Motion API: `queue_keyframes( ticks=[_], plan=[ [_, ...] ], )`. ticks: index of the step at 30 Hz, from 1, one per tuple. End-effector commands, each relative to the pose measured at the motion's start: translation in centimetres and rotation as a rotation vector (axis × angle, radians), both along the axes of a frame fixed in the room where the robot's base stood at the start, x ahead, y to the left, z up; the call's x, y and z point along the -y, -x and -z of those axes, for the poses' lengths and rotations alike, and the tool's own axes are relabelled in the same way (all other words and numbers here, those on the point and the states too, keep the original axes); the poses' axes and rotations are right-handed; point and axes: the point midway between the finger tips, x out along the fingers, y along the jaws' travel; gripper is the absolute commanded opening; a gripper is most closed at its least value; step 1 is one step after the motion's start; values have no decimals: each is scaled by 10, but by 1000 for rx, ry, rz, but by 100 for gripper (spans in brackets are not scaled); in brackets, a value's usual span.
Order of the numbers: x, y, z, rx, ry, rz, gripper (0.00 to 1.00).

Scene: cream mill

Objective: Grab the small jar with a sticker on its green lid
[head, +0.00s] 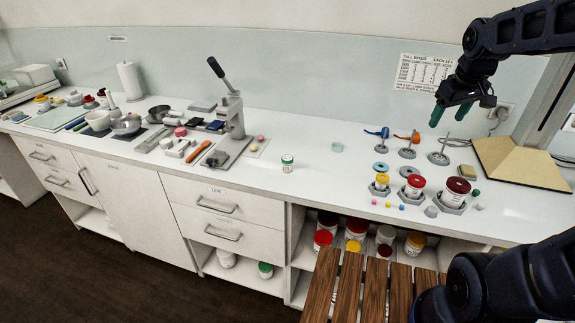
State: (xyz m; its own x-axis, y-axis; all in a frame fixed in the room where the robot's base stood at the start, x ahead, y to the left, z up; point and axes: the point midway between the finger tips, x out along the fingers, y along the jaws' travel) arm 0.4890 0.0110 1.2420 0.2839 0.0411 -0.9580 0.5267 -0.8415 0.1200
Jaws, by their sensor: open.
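A small white jar with a green lid (288,163) stands upright alone on the counter, right of the lever press. A pale mark shows on its lid, too small to make out as a sticker. Another white jar with a green lid (265,270) stands on the low shelf under the counter. My gripper (462,117) is open and empty, pointing down above the right part of the counter, well to the right of the counter jar and above it.
A lever press (231,115) stands left of the jar. A pale clear dish (337,147) lies to its right. Jars with yellow, red and dark red lids (414,186) sit in grey holders farther right. A slatted wooden surface (345,290) is in front. The counter around the jar is clear.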

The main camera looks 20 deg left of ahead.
Motion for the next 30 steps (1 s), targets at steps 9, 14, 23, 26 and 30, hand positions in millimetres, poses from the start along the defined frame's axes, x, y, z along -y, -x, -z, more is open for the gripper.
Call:
queue_keyframes(
  ticks=[9,14,23,26,30],
  plan=[
    [-92,-59,16,-57,83,-365,67],
    [-145,-80,32,-84,118,-548,67],
    [-254,-102,75,-129,177,-892,67],
    [-292,-103,94,-142,195,-1008,67],
    [-346,-99,123,-162,216,-1169,67]
  ],
)
